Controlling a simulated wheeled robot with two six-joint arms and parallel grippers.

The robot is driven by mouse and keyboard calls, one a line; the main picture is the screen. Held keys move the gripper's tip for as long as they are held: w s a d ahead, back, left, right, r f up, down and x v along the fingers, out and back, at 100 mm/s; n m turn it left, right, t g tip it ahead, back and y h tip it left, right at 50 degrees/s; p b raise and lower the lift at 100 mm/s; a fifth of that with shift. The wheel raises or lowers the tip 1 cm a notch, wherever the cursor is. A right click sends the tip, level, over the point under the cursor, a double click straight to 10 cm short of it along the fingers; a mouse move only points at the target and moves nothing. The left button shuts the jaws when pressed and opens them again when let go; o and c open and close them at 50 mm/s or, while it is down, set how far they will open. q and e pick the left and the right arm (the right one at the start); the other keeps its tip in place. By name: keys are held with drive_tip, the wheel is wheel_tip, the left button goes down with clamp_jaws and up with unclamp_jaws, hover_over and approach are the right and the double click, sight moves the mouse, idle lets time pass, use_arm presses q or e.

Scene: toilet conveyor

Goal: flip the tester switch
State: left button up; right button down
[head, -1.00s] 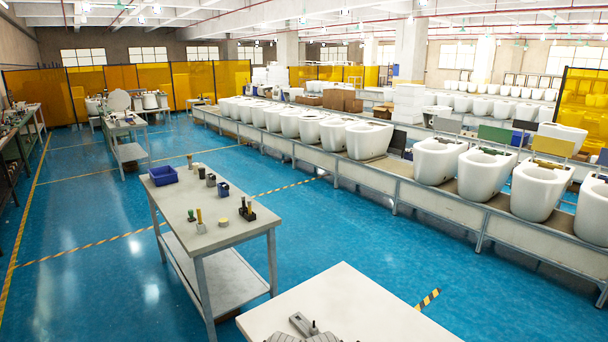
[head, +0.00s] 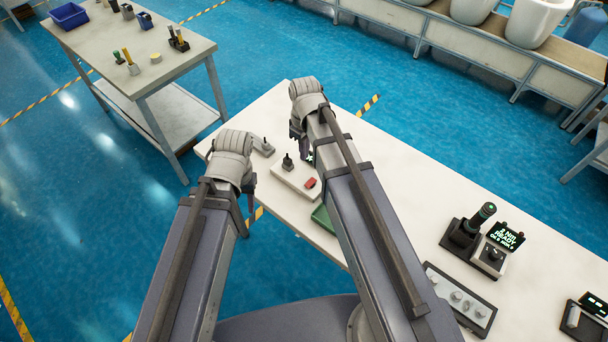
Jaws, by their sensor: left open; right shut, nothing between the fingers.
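A pale flat box on the white table carries a black upright lever (head: 288,162) and a red rocker-like part (head: 310,183). A small dark device with a green-lit display (head: 505,236) stands at the table's right, with a round knob (head: 494,253) below the display. I cannot tell for sure which of these is the tester. My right gripper (head: 299,140) points down just above and behind the pale box; it is shut and empty, its tips partly hidden by the arm. My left gripper (head: 250,207) is open beside the table's left edge, mostly hidden by its wrist.
A small grey block with a peg (head: 263,147) sits at the far left of the white table (head: 400,185). A green tray (head: 323,218) is partly behind my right arm. A black holder with a tool (head: 470,228) and a knobbed panel (head: 460,300) stand right. Mid-table is clear.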

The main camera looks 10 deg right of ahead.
sight(304, 185)
drive_tip(key=shift+f, duration=0.1)
wheel_tip(304, 185, down, 14)
drive_tip(key=b, duration=1.4)
drive_tip(key=shift+s, duration=0.1)
drive_tip(key=shift+s+a+f+b, duration=0.1)
drive_tip(key=shift+a+f+b, duration=0.05)
drive_tip(key=shift+f+b, duration=0.15)
drive_tip(key=shift+r, duration=0.2)
drive_tip(key=shift+r+p, duration=0.8)
drive_tip(key=shift+p, duration=0.1)
